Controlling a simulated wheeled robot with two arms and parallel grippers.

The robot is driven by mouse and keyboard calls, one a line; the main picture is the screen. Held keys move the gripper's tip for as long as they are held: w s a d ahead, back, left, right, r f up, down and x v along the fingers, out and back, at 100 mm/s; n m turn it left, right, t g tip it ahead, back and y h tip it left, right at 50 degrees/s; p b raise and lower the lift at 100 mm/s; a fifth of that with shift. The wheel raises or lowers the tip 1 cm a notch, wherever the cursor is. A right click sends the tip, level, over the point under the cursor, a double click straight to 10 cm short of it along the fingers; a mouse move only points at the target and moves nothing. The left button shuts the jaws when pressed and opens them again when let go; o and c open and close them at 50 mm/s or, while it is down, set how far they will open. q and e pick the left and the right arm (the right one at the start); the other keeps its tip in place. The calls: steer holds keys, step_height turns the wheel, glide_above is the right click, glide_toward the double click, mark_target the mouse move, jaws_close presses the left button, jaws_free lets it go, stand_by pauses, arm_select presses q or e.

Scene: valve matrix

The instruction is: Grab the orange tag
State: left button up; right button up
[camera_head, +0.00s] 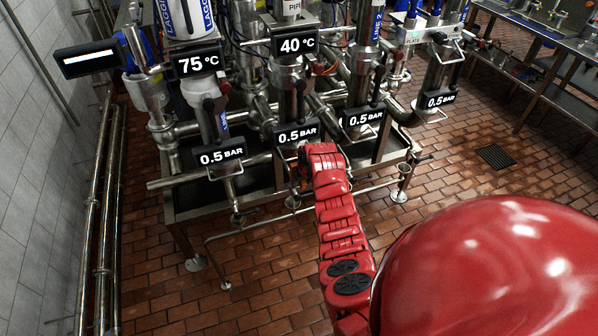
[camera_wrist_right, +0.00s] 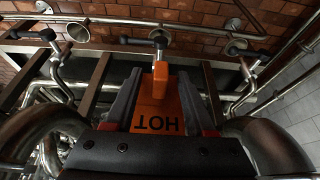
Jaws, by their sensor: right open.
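The orange tag (camera_wrist_right: 158,106) shows in the right wrist view, with the word HOT upside down on its near part. A narrower orange piece stands up at its far end. My right gripper (camera_wrist_right: 159,78) is open, with one grey finger on each side of the tag. I cannot tell whether either finger touches it. In the head view my right gripper (camera_head: 302,174) is at the front of the valve rack, below a 0.5 BAR display, mostly hidden by my red arm. I cannot make out the tag clearly there. My left gripper is not in view.
Steel pipes and valves crowd around my right gripper. Several 0.5 BAR displays (camera_head: 297,134) hang along the rack front, with 75 °C (camera_head: 197,63) and 40 °C (camera_head: 297,45) displays above. A low rail (camera_head: 270,203) crosses in front. Brick floor (camera_head: 470,170) is clear at right.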

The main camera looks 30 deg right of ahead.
jaws_close()
stand_by(1.4)
